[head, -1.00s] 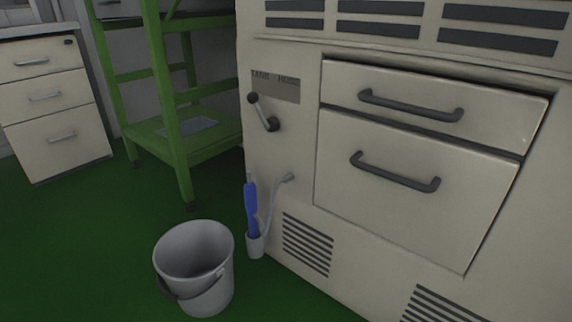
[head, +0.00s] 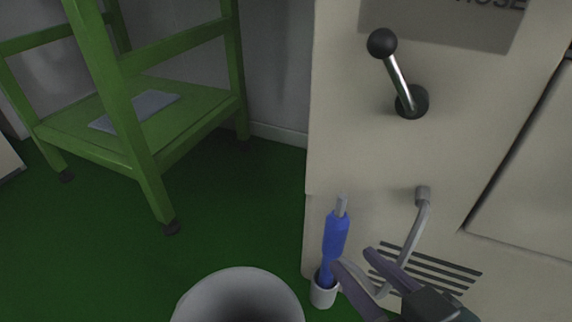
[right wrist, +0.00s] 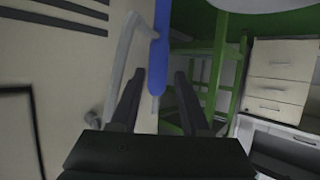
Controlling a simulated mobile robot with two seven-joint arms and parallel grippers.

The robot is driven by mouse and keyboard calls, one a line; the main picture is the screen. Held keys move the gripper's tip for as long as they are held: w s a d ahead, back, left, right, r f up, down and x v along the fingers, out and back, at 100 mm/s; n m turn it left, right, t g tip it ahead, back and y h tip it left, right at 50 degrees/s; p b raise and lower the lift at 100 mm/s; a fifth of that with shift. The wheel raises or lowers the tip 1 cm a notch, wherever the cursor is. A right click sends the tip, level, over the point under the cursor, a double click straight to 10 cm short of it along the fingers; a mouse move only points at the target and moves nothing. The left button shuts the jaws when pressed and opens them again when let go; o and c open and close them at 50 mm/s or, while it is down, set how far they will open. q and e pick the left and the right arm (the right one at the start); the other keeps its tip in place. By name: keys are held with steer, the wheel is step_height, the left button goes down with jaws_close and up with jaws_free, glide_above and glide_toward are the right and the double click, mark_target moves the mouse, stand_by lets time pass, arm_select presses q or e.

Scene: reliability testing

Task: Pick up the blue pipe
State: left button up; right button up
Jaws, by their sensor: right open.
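The blue pipe (head: 336,236) stands nearly upright in a small white holder (head: 323,291) low on the side of the cream cabinet, with a grey tip on top. A grey hose (head: 422,222) runs from the cabinet down towards the holder. My right gripper (head: 353,259) is open and empty, its fingertips close to the right of the pipe's lower part. In the right wrist view the pipe (right wrist: 161,45) shows at and beyond the gap between the open fingers (right wrist: 159,77). I cannot tell whether they touch it. My left gripper is not in view.
A grey bucket (head: 190,308) stands on the green floor, left of the holder. A green metal rack (head: 150,190) is behind on the left. A lever with a black knob (head: 382,43) sticks out from the cabinet (head: 340,140) above the pipe.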

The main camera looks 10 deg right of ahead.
mark_target(340, 247)
steer(key=shift+w+d+f+b, duration=0.25)
steer(key=shift+w+f+b, duration=0.25)
steer(key=shift+w+f, duration=0.2)
steer(key=shift+w+a+f, duration=0.1)
steer(key=shift+w, duration=0.3)
steer(key=b+x, duration=0.4)
steer(key=shift+w+a+f, duration=0.2)
steer(key=shift+w+a, duration=0.05)
steer(key=shift+a, duration=0.05)
steer(key=shift+w, duration=0.2)
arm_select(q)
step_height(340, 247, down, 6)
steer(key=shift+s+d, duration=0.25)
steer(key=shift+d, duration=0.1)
arm_select(e)
steer(key=shift+c, duration=0.3)
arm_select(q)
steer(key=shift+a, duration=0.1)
arm_select(e)
jaws_close()
